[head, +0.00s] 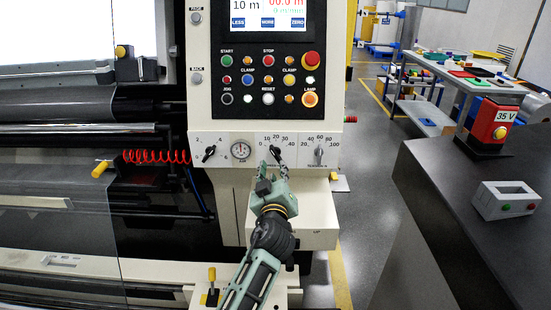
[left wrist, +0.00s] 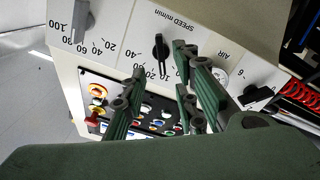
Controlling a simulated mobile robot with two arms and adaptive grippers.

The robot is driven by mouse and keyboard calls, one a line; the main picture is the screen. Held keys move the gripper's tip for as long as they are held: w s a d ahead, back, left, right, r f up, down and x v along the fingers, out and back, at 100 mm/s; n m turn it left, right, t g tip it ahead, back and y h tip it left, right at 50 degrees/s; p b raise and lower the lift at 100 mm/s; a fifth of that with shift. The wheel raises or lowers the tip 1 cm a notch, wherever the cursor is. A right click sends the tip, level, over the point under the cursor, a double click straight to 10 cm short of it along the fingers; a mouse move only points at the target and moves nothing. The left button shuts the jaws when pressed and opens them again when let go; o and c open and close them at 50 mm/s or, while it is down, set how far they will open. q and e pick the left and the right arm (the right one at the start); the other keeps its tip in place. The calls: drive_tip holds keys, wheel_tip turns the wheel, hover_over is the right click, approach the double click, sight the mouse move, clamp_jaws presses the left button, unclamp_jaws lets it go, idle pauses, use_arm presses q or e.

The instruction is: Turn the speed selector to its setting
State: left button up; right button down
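The speed selector (head: 277,152) is a black knob in the middle of the white lower panel, with a printed scale around its upper side. In the left wrist view the black knob (left wrist: 160,47) shows uncovered beside the "SPEED m/min" print. Its exact reading is too small to tell. My left gripper (head: 281,170) is just below and in front of the selector. In the left wrist view its green fingers (left wrist: 160,90) stand apart with nothing between them, and the knob appears beyond them. I see no contact. My right gripper is in neither view.
A black knob (head: 209,152) and an air gauge (head: 240,150) are left of the selector. A grey knob (head: 319,152) is to its right. Buttons and a screen (head: 268,17) are above. A red coiled hose (head: 155,156) hangs left. A dark counter (head: 460,220) stands right.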

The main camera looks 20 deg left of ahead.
sight(275, 157)
use_arm(q)
drive_tip(key=shift+p+x, duration=0.35)
drive_tip(key=shift+x, duration=3.45)
drive_tip(key=shift+c, duration=0.3)
drive_tip(key=shift+f, duration=0.1)
clamp_jaws()
